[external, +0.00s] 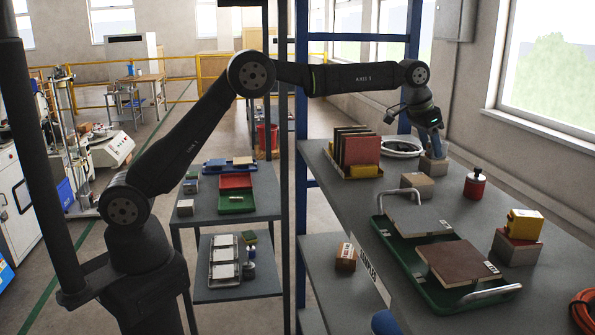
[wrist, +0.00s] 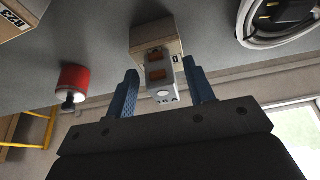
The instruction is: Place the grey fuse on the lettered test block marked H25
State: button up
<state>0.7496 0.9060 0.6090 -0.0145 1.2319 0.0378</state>
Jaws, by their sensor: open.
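The fingers are open, with a gap on each side of the fuse. It appears to rest on a pale test block (wrist: 152,35), whose label is mostly hidden behind it. In the external view my gripper (external: 436,145) is low over that block (external: 433,168), and the fuse cannot be made out. A second lettered block (external: 417,187) stands nearer; its label in the wrist view (wrist: 12,18) is hard to read.
A red weight (external: 474,186) stands to the right and a white cable coil (external: 402,148) lies behind. Upright tiles (external: 357,148) stand in a yellow rack. A green tray (external: 440,295) with tiles and a block with a yellow item (external: 523,224) are nearer the camera.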

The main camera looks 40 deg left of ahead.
jog(key=v, duration=1.1)
jog(key=shift+r, duration=0.3)
jog(key=shift+s+a, duration=0.1)
jog(key=x, duration=1.2)
jog(key=shift+f, duration=0.35)
notch_tip(320, 180, up, 3)
jog(key=shift+r, duration=0.75)
